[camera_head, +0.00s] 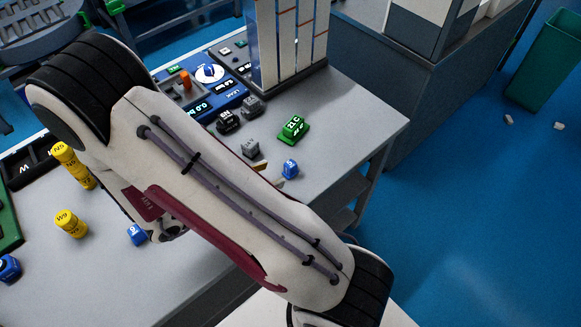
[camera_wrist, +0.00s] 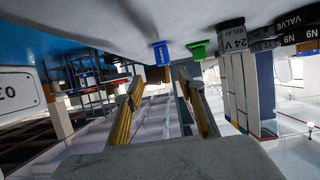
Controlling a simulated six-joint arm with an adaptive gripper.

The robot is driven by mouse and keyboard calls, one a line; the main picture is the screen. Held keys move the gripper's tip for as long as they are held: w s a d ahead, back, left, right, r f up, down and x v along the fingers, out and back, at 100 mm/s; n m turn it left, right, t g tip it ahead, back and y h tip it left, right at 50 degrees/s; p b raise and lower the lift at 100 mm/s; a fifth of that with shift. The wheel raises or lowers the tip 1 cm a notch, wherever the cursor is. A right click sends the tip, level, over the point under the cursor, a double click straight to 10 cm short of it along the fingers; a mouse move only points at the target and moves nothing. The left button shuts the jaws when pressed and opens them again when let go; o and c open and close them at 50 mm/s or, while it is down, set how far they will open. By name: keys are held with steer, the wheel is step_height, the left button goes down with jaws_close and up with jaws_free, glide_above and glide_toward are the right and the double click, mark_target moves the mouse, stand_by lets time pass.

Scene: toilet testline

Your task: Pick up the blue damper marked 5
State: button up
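A small blue damper (camera_head: 290,168) stands on the grey table just right of my arm in the head view; its mark is too small to read. A blue piece, which appears to be the same one, shows in the wrist view (camera_wrist: 160,52), ahead of and between my fingertips, apart from them. My gripper (camera_wrist: 160,78) is open and empty, with yellow-padded fingers. In the head view it is mostly hidden behind my arm. Two more blue pieces lie on the table: one beside my arm (camera_head: 137,234) and one at the left edge (camera_head: 9,268). Their marks are also unclear.
A green block (camera_head: 294,128) stands behind the blue damper, with a grey block (camera_head: 251,149) to its left. Yellow cylinders (camera_head: 71,223) stand at the left. A panel with blue modules (camera_head: 215,105) stands at the back. The table is clear right of the damper.

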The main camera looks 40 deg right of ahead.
mark_target(287, 167)
stand_by(0.3)
steer(key=shift+x, duration=1.3)
steer(key=shift+d+f, duration=0.1)
steer(key=shift+w+d+f, duration=0.15)
steer(key=shift+d+f, duration=0.15)
steer(key=shift+d, duration=0.3)
steer(key=shift+w+d+f, duration=0.15)
steer(key=shift+d+f, duration=0.2)
steer(key=shift+d, duration=0.2)
steer(key=shift+x, duration=1.2)
jaws_close()
